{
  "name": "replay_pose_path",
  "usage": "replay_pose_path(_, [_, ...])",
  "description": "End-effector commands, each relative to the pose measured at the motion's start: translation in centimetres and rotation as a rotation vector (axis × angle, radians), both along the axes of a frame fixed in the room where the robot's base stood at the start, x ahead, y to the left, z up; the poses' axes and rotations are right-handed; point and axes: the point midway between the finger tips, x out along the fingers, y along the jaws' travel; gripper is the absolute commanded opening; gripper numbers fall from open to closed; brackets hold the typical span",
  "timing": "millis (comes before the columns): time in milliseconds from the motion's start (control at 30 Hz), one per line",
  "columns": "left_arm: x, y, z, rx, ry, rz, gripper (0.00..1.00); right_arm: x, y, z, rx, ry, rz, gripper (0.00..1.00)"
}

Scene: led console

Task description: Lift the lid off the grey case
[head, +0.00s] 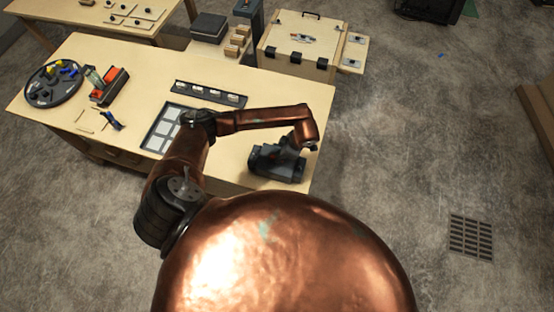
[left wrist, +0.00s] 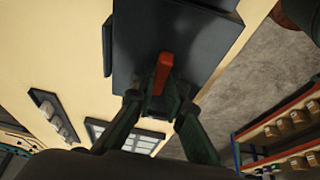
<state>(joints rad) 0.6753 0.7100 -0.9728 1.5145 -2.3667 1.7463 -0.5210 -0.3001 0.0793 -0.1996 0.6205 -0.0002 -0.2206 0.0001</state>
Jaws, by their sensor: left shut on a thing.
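The grey case (head: 268,168) sits at the right end of the table, in the head view just below my left gripper (head: 293,148). In the left wrist view, its dark flat top (left wrist: 188,35) fills the upper middle. A red-orange handle (left wrist: 164,68) stands out from it. My left gripper (left wrist: 158,105) is shut on this handle, with a finger on each side. In the head view the gripper and arm hide part of the case top. I cannot tell whether there is a gap under the lid. My right gripper is not in view.
The table (head: 270,90) also holds a panel of pale squares (head: 163,127), a strip of white pieces (head: 211,94), a round dark tray (head: 53,85) and an orange item (head: 110,88). A wooden cabinet (head: 297,50) stands behind.

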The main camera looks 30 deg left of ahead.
Motion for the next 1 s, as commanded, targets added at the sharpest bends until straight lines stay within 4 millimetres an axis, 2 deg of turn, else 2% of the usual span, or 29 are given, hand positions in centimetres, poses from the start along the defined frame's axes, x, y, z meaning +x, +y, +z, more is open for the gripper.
replay_pose_path(367, [0.0,0.0,0.1,0.000,-0.001,0.000,0.00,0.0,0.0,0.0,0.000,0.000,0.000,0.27])
replay_pose_path(567, [0.2,0.1,1.2,0.000,-0.004,-0.001,0.00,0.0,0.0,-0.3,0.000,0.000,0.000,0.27])
replay_pose_path(700, [0.1,0.0,3.4,0.000,-0.005,-0.002,0.00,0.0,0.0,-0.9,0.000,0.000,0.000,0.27])
replay_pose_path(1000, [-3.7,-5.1,9.3,-0.003,-0.002,-0.009,0.00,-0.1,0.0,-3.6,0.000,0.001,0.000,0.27])
